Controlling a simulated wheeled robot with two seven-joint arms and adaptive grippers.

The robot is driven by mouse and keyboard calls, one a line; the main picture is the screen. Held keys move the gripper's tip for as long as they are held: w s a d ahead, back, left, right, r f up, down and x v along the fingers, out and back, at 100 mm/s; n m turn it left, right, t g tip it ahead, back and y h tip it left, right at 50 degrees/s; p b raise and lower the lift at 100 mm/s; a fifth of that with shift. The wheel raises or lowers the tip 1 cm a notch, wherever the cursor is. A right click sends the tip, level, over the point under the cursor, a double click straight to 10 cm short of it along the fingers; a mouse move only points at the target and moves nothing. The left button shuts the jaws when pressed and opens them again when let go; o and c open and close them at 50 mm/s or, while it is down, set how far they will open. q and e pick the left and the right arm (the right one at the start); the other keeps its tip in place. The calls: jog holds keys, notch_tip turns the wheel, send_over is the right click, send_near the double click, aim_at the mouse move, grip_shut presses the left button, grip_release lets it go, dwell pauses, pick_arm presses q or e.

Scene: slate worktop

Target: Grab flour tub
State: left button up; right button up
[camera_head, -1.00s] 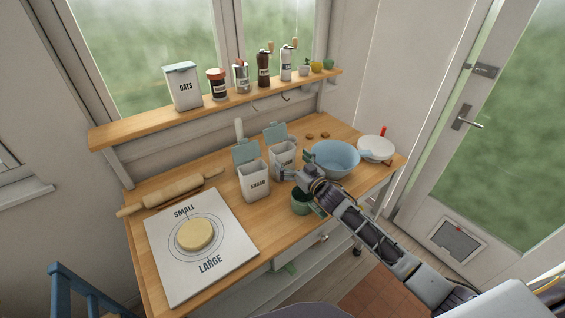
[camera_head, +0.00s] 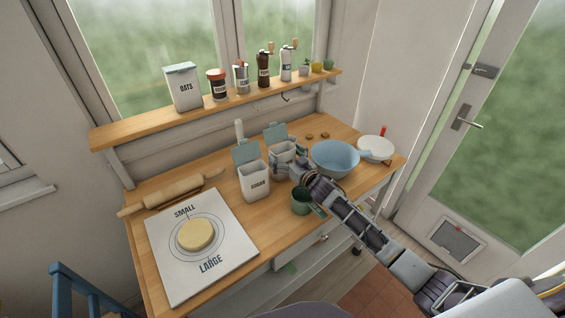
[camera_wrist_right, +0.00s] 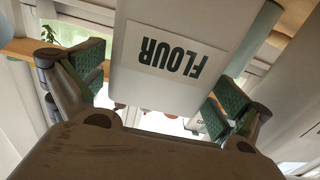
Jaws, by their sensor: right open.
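The flour tub (camera_head: 283,149) is white with a raised blue-green lid and stands on the wooden worktop, right of the sugar tub (camera_head: 254,182). In the right wrist view the flour tub (camera_wrist_right: 168,62) shows its FLOUR label upside down. My right gripper (camera_head: 288,168) is at the front of the flour tub and hides its lower part and label in the head view. In the right wrist view my right gripper (camera_wrist_right: 165,95) is open, with one green-padded finger on each side of the tub. I cannot tell whether the pads touch it. My left gripper is not in view.
A blue bowl (camera_head: 335,160) stands close to the right of my gripper, and a green cup (camera_head: 301,203) is just in front below my arm. A white board (camera_head: 165,250) with dough and a rolling pin (camera_head: 170,194) lie at left. A shelf (camera_head: 130,134) runs behind.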

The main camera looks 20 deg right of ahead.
jog(key=shift+w+a, duration=0.25)
jog(key=shift+w, duration=0.35)
jog(key=shift+c, duration=0.4)
jog(key=c, duration=1)
jog(key=shift+r, duration=0.1)
jog(key=shift+c, duration=0.2)
jog(key=shift+r, duration=4.95)
